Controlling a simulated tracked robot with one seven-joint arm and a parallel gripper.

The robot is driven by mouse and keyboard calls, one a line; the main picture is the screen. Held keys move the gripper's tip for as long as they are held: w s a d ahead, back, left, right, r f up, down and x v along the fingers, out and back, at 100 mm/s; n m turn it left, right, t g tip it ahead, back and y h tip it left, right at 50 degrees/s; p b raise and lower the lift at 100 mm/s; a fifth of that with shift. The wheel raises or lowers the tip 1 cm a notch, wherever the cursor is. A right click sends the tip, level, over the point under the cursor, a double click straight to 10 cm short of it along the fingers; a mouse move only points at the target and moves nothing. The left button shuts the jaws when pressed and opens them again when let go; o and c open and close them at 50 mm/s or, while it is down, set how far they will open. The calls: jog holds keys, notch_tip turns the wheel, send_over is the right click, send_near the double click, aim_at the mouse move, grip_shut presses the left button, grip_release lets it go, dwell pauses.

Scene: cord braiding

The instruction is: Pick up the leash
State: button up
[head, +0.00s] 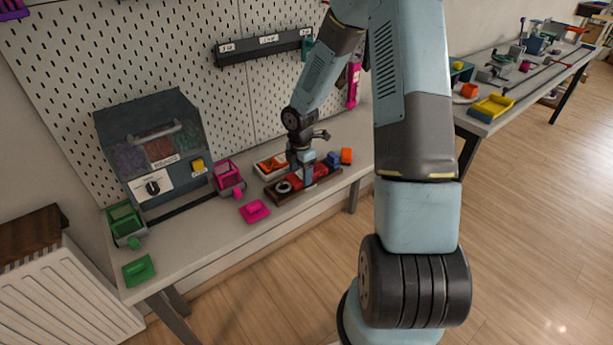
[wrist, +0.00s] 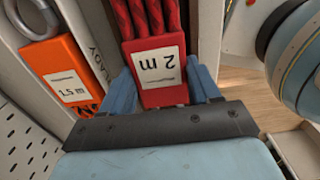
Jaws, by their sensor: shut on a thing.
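The leash (wrist: 155,50) is a bundle of red cords ending in a red block with a white label reading "2 m". In the wrist view, the blue fingers of my gripper (wrist: 163,88) are on both sides of the red block, shut on it. I cannot tell whether the leash touches the tray floor.
An orange piece labelled "1.5 m" (wrist: 68,75) with a metal ring lies in the white tray alongside. A grey machine (head: 155,150) stands left on the bench (head: 205,225), with pink (head: 254,211) and green (head: 139,270) pieces in front. Blue (head: 334,158) and orange (head: 346,156) blocks sit right of my gripper.

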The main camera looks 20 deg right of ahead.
jog(key=c, duration=0.3)
jog(key=shift+d+r, duration=0.1)
jog(key=shift+r, duration=0.5)
jog(key=s+r, duration=0.4)
jog(key=s+d+r, duration=0.1)
jog(key=s+r, duration=0.3)
jog(key=s, duration=0.1)
jog(key=s+r, duration=0.3)
jog(key=s, duration=0.2)
jog(key=shift+d+r, duration=0.4)
